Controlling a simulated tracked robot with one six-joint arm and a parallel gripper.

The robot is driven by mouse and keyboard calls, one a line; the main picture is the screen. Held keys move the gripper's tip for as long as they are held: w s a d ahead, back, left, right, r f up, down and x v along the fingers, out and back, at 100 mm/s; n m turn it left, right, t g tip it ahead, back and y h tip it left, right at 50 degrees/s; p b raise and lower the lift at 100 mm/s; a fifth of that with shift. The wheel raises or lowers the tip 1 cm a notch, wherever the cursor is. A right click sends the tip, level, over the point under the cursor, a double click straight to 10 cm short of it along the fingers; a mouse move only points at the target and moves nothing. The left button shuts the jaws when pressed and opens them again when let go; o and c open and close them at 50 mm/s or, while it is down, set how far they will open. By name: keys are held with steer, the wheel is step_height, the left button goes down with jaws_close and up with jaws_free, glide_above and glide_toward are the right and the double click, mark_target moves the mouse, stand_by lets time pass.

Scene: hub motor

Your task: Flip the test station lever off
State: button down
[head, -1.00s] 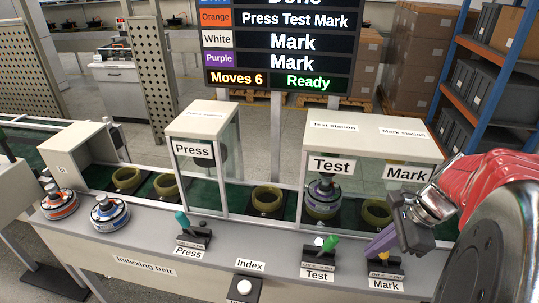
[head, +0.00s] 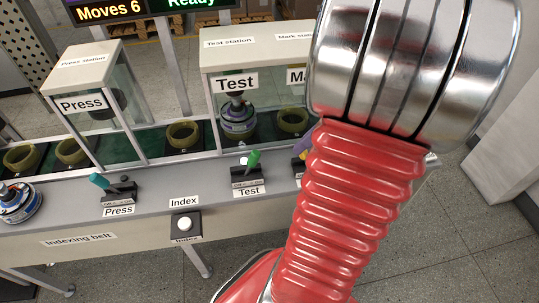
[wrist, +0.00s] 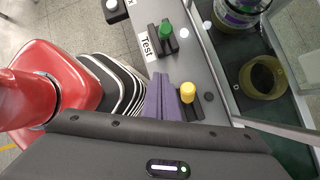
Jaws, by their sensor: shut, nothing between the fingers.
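The test station lever is green (head: 254,158), on a dark base (head: 247,175) behind the "Test" label. It leans right in the head view, with a pale round spot on its left. It also shows at the top of the wrist view (wrist: 165,29). My gripper (wrist: 162,82) has purple fingers, shut and empty. They sit beside the yellow Mark lever knob (wrist: 188,92), below and apart from the green lever in the wrist view; I cannot tell whether they touch the Mark lever. In the head view my arm hides most of the gripper and the Mark lever.
The test station (head: 222,66) holds a hub motor (head: 237,122) behind glass. The teal Press lever (head: 99,181) leans left. The white Index button (head: 185,223) stands at the front of the bench. A green ring holder (head: 293,121) sits right of the motor.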

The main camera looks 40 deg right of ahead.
mark_target(251, 165)
steer(key=x, duration=1)
steer(key=shift+a+f, duration=0.1)
steer(key=shift+a, duration=0.05)
steer(key=w, duration=0.1)
steer(key=w+a+r, duration=0.1)
steer(key=w, duration=0.1)
steer(key=shift+w+a+r, duration=0.15)
steer(key=shift+a+r, duration=0.1)
